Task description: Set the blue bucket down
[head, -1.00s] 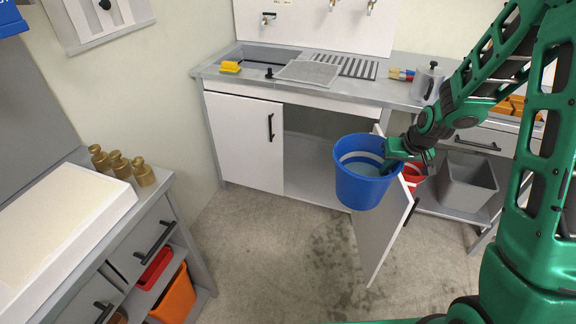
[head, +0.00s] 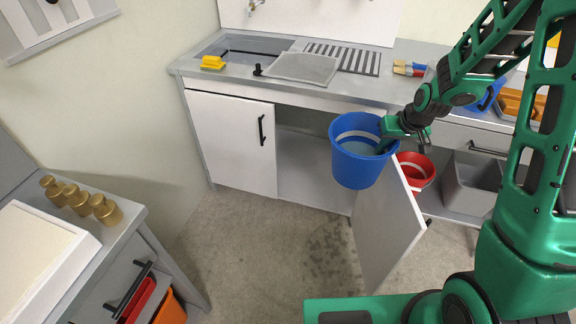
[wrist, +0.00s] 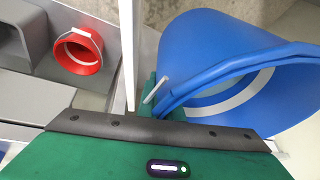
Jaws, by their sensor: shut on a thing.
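The blue bucket (head: 356,166) hangs in the air in front of the open sink cupboard, roughly upright, with a pale band inside and what looks like liquid in it. My gripper (head: 392,143) is shut on its rim or handle at the right side; I cannot tell which. In the wrist view the bucket (wrist: 215,65) fills the right side, its blue rim close by my gripper (wrist: 158,100). The fingertips are mostly hidden behind my gripper's body.
An open white cupboard door (head: 385,232) stands just below and right of the bucket. A red bucket (head: 418,170) and a grey bin (head: 470,188) sit behind it. The counter holds a mesh tray (head: 303,68) and yellow sponge (head: 212,62). The wet floor (head: 328,250) in front is clear.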

